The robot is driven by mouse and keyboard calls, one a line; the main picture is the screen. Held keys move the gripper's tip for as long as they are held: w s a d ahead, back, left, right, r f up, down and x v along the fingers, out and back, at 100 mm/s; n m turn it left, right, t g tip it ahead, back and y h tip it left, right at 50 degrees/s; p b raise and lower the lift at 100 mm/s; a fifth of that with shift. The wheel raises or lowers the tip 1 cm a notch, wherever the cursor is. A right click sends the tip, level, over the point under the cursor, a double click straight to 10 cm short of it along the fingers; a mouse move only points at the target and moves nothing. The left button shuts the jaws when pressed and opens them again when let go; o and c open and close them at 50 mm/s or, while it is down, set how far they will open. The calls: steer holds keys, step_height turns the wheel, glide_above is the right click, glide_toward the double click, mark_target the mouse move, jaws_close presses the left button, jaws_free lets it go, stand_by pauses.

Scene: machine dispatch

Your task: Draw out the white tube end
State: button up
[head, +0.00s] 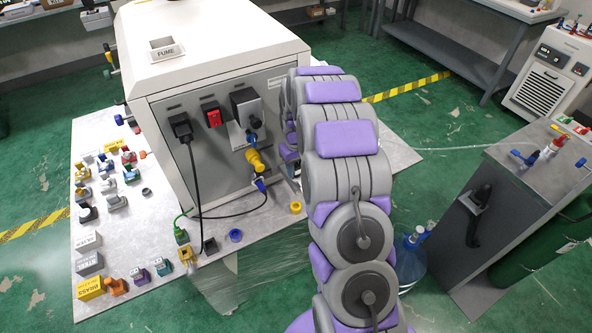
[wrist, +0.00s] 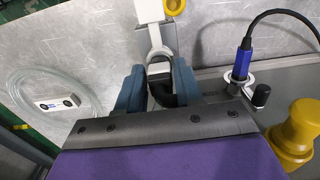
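In the wrist view, a white tube-like part (wrist: 150,12) comes down from the top and ends in a white ring-shaped piece (wrist: 159,49). I take this for the white tube end. My gripper (wrist: 160,78) has its two blue-grey fingers apart, just below that ring. A grey and black piece stands between the fingers. I cannot tell whether they touch or grip it. In the head view my arm hides the gripper and the white part.
In the wrist view, a yellow fitting (wrist: 293,128) and a blue plug with a black cable (wrist: 242,62) stand to the right. A clear coiled tube (wrist: 92,88) lies left. The head view shows the FUME machine (head: 200,50) and loose fittings on its board (head: 155,225).

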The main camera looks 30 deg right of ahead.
mark_target(297, 166)
jaws_close()
steer(key=shift+r, duration=0.1)
steer(key=shift+r+p, duration=1)
steer(key=shift+r, duration=1.9)
steer(key=shift+r+p, duration=0.45)
steer(key=shift+r, duration=0.85)
